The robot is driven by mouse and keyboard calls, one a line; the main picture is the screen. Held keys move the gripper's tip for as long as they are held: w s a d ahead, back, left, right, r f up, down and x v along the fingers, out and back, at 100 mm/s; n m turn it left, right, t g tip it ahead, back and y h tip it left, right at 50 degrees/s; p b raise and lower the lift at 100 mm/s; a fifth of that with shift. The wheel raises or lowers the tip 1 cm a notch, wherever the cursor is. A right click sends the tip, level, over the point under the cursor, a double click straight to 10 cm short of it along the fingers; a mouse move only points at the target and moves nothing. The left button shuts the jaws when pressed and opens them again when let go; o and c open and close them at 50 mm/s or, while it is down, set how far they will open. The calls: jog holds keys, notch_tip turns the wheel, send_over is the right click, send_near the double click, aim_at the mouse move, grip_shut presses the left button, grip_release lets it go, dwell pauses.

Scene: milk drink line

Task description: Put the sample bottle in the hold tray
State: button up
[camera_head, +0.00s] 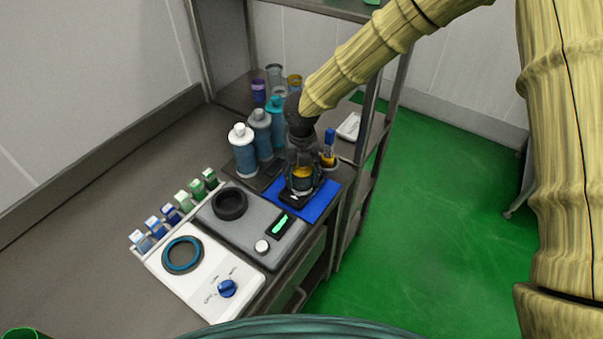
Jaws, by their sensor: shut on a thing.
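My gripper (301,184) points down over a blue mat or shallow tray (320,207) at the right end of the bench. It is shut on a small container with an orange-yellow part (302,172), seemingly the sample bottle. My fingers hide most of it, and I cannot tell whether it touches the blue surface. A small white tray (349,126) lies behind to the right. I cannot tell for sure which of the two is the hold tray.
Blue-grey bottles with pale caps (243,150) stand close left of my gripper. A blue-topped yellow item (329,147) stands close right. A grey device (240,243), a white device (190,284) and several small vials (172,214) fill the front. A metal rack (372,95) rises behind.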

jog(key=shift+s+d+r, duration=0.1)
jog(key=shift+s+r, duration=0.05)
jog(key=shift+s, duration=0.05)
jog(key=o, duration=1.1)
jog(key=shift+f, duration=0.2)
notch_tip(320, 180, up, 12)
jog(key=shift+r+b, duration=0.2)
jog(key=shift+b, duration=0.9)
